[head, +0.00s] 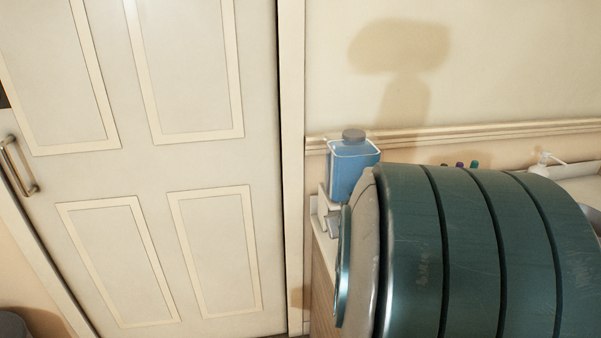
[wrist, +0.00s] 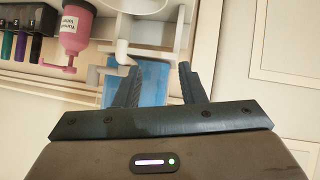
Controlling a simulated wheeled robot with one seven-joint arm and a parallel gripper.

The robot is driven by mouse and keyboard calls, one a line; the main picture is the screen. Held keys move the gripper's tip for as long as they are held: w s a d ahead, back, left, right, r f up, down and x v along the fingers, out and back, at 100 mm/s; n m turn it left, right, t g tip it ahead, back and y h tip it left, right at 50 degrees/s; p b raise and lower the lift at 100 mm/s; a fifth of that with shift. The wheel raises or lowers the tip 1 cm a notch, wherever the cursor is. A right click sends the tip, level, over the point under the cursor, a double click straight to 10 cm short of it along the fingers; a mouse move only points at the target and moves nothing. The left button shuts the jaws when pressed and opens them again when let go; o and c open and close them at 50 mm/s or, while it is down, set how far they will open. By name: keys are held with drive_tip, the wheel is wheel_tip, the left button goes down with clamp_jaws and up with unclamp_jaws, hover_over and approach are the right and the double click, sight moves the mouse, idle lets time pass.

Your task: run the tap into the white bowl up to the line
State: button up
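My gripper (wrist: 161,67) shows in the wrist view with its two dark fingers apart; nothing is visibly clamped between them. A blue see-through container (wrist: 153,82) lies beyond the fingers, partly hidden by the left one. In the head view a blue container with a grey cap (head: 352,165) stands by the wall, left of my large teal arm part, which hides much of the counter. A white spout-like part (wrist: 122,53) hangs beside the left finger; I cannot tell whether it is the tap. My fingers are hidden in the head view.
A pink labelled bottle (wrist: 75,28) and a dark rack of coloured items (wrist: 20,38) are at the wrist view's upper left. A white pump nozzle (head: 545,157) and a cut-off grey rounded thing (head: 592,214) are at the head view's right. A cream door (head: 150,170) fills its left.

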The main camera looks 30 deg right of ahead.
drive_tip(key=s+d+t, duration=0.3)
drive_tip(key=d+t, duration=0.2)
drive_tip(key=d, duration=0.5)
drive_tip(key=s+d+r+n+t+y, duration=0.1)
drive_tip(key=s+d+t+y, duration=0.15)
drive_tip(key=s, duration=0.45)
drive_tip(key=shift+t, duration=0.45)
drive_tip(key=w, duration=0.4)
drive_tip(key=w+d, duration=0.1)
drive_tip(key=w, duration=0.8)
drive_tip(key=shift+w+d+r+b, duration=0.1)
drive_tip(key=shift+w+d+b, duration=0.05)
drive_tip(key=shift+w+b, duration=0.25)
clamp_jaws()
